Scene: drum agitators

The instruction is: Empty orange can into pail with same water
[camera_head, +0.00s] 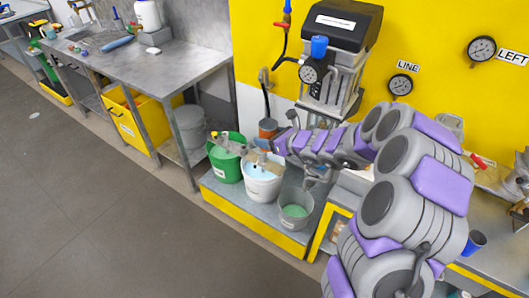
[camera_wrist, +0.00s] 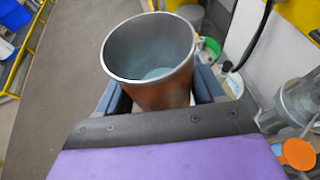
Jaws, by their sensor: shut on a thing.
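My gripper (camera_head: 284,141) is shut on the orange can (camera_head: 268,128), with a finger on each side of it. In the wrist view the can (camera_wrist: 150,95) shows its open mouth, a grey inside and pale blue water at the bottom. The can is about upright, above and behind the pails in the head view. A white pail (camera_head: 262,188) holds light blue water. A green pail (camera_head: 225,166) on its left has green contents. A small grey pail (camera_head: 295,216) on its right holds green liquid. Grey devices partly cover the green and white pails' rims.
The pails stand on a low grey platform with a yellow front (camera_head: 250,226). A black-topped machine with a gauge (camera_head: 330,60) stands behind. A metal workbench (camera_head: 145,70) with a yellow bin (camera_head: 135,120) is at left. The floor in front is clear.

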